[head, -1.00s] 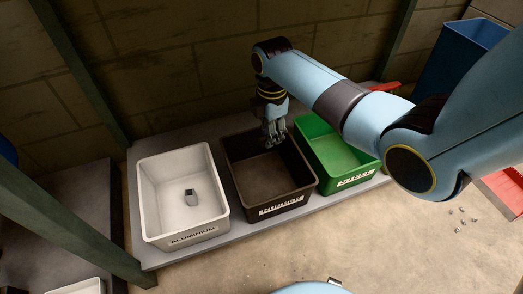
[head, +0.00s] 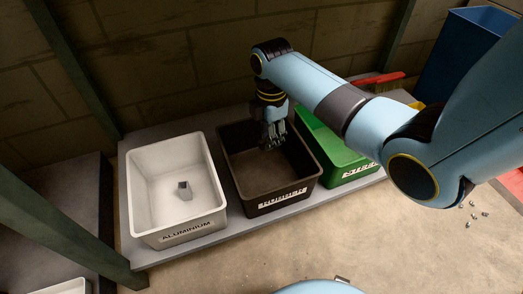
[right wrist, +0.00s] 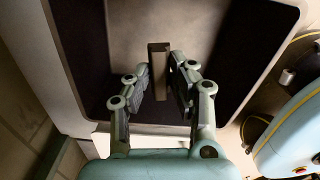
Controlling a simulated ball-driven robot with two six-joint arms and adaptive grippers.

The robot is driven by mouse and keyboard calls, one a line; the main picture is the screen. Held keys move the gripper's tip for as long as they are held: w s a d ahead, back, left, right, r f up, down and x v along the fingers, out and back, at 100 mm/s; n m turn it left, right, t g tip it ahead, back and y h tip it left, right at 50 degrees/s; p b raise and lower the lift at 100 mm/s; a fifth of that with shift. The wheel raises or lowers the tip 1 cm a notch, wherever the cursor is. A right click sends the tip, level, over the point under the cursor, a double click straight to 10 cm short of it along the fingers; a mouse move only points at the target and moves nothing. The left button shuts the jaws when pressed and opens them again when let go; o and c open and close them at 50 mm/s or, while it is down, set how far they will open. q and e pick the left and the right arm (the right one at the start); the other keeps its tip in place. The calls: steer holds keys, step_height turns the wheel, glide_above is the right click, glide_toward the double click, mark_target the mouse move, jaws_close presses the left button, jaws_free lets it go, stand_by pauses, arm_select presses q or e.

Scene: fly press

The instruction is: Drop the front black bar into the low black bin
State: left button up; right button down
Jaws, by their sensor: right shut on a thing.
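My right gripper (head: 272,146) hangs pointing down over the back part of the low black bin (head: 247,196). In the right wrist view its fingers (right wrist: 160,82) are shut on a bar (right wrist: 159,58), which looks dark brown in this light. The bar is upright in the picture and sits between the two fingers. Below it the bin's floor and dark walls show. In the head view the fingers and the arm hide the bar, so its height above the floor is unclear. My left gripper is out of view.
A white bin (head: 137,193) labelled aluminium, with a small grey block (head: 185,191) in it, stands left of the black bin. A green bin (head: 362,170) stands to the right. All rest on a low grey platform (head: 160,255). A tall blue bin (head: 440,60) stands at the back right.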

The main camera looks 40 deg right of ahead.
steer(key=shift+f, duration=0.1)
steer(key=c, duration=1.1)
jaws_free()
step_height(320, 180, up, 12)
